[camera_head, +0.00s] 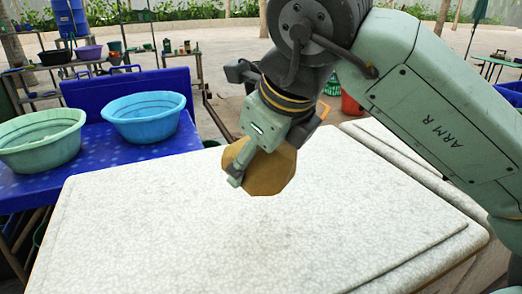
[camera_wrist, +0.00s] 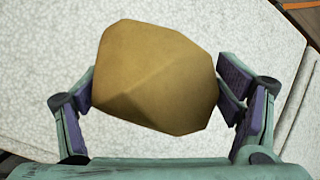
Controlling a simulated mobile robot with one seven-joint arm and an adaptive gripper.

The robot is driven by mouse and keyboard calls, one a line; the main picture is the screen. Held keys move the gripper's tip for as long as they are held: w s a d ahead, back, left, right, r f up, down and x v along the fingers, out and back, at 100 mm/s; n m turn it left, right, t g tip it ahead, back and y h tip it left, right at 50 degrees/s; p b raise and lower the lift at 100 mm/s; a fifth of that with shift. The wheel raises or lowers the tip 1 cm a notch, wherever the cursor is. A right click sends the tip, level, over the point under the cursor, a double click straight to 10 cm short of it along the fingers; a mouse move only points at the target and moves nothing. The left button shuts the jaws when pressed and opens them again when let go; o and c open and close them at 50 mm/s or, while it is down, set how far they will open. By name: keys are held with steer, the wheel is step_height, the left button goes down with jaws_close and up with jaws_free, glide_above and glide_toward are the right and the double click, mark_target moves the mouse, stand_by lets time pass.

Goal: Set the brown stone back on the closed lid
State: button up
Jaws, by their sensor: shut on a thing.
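The brown stone (camera_head: 266,170) is a faceted yellow-brown lump. My gripper (camera_head: 252,165) is shut on it, with one green finger across its near left side in the head view. In the wrist view the stone (camera_wrist: 155,78) sits between the two padded fingers of my gripper (camera_wrist: 163,90), which press on its left and right sides. The closed lid (camera_head: 200,225) is a wide, pale speckled slab below the stone. The stone shows over the lid's far part; I cannot tell whether its underside touches the lid.
A blue table (camera_head: 100,155) at the left bears a green basin (camera_head: 42,150) and a blue basin (camera_head: 145,128). A second pale lid (camera_head: 400,155) lies to the right, past a gap. A red bucket (camera_head: 351,104) stands behind. The lid's near and left parts are bare.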

steer(key=shift+f+b, duration=2.45)
steer(key=shift+f, duration=1)
steer(key=shift+w+f+b, duration=0.1)
steer(key=shift+f+b, duration=0.55)
steer(key=shift+b, duration=0.05)
steer(key=o, duration=1.7)
steer(key=shift+o, duration=0.7)
steer(key=shift+f, duration=0.1)
step_height(320, 180, up, 10)
steer(key=p, duration=0.7)
